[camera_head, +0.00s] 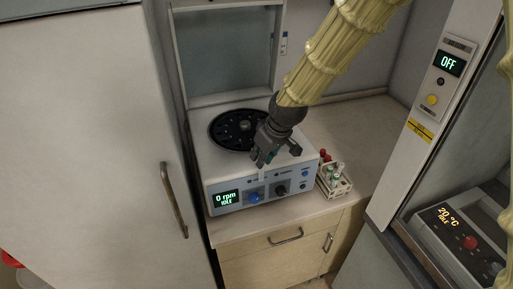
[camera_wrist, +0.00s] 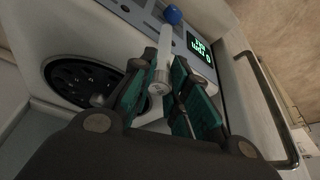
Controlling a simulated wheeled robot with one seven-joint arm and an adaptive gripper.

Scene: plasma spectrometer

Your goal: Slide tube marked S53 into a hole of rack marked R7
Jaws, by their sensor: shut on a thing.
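My gripper (camera_head: 264,162) is in front of and above the right part of a white centrifuge. In the wrist view my gripper (camera_wrist: 172,95) has its teal finger pads shut on a pale tube (camera_wrist: 164,55). The tube's end near the camera carries small markings that I cannot read. In the head view the tube is too small to tell clearly. A small pale rack (camera_head: 337,186) stands on the counter right of the centrifuge, with several tubes in it, some with red caps. No label on the rack is legible. My gripper is left of the rack, apart from it.
The centrifuge (camera_head: 215,185) has its lid up and its round rotor (camera_head: 238,130) exposed; its display reads 0 rpm, idle. A tall white cabinet door (camera_head: 90,130) stands at the left. A device with an OFF display (camera_head: 449,63) is at the right. The counter behind the rack (camera_head: 365,130) is clear.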

